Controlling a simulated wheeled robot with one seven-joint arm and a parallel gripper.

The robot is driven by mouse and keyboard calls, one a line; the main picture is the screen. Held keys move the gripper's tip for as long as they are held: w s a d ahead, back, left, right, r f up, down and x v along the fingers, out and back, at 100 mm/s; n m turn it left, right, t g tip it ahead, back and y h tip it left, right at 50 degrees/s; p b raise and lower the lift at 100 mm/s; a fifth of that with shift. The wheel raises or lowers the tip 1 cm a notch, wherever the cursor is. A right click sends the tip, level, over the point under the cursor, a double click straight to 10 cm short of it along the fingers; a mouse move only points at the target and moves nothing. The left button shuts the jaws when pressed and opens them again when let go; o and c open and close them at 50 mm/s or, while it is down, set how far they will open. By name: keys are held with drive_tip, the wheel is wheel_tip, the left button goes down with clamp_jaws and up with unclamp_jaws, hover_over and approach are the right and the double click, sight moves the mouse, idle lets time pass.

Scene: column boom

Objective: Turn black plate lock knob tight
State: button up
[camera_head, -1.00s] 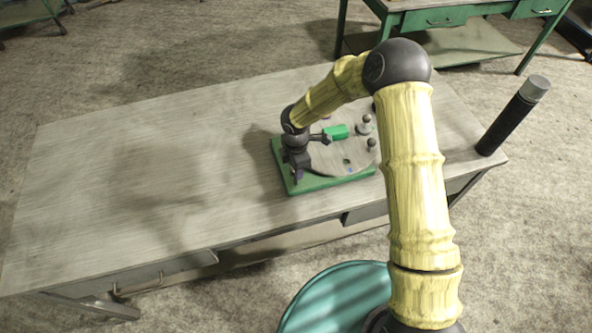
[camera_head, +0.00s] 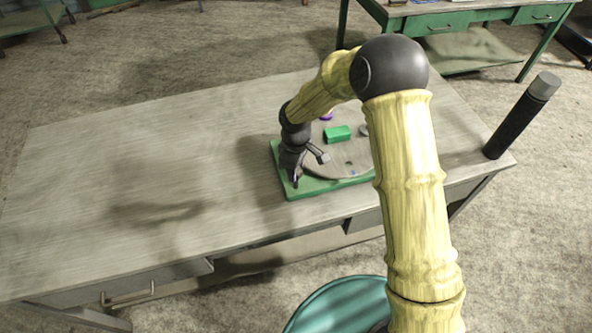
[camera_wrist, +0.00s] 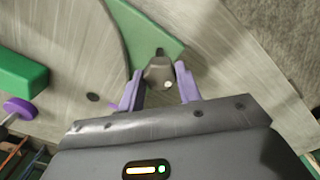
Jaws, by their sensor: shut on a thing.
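The dark plate lock knob (camera_wrist: 158,74) sits at the corner of the green base (camera_wrist: 150,35), beside the round grey plate (camera_wrist: 85,45). My gripper (camera_wrist: 160,84) has its purple fingers on either side of the knob and is shut on it. In the head view my gripper (camera_head: 292,176) points down at the near left corner of the green base (camera_head: 325,187). The knob itself is hidden there by my gripper. The grey plate shows in the head view (camera_head: 330,163), partly behind my arm.
A green block (camera_head: 337,133) and a purple round part (camera_head: 327,116) are on the plate. A black cylinder with a grey top (camera_head: 520,117) stands at the table's right end. The left of the table (camera_head: 130,160) is clear.

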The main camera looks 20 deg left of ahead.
drive_tip(key=shift+m, duration=0.3)
drive_tip(key=o, duration=1)
drive_tip(key=shift+r, duration=0.1)
wheel_tip(320, 180, up, 17)
drive_tip(key=b, duration=0.2)
drive_tip(key=shift+r+b, duration=0.15)
drive_tip(key=shift+b, duration=0.2)
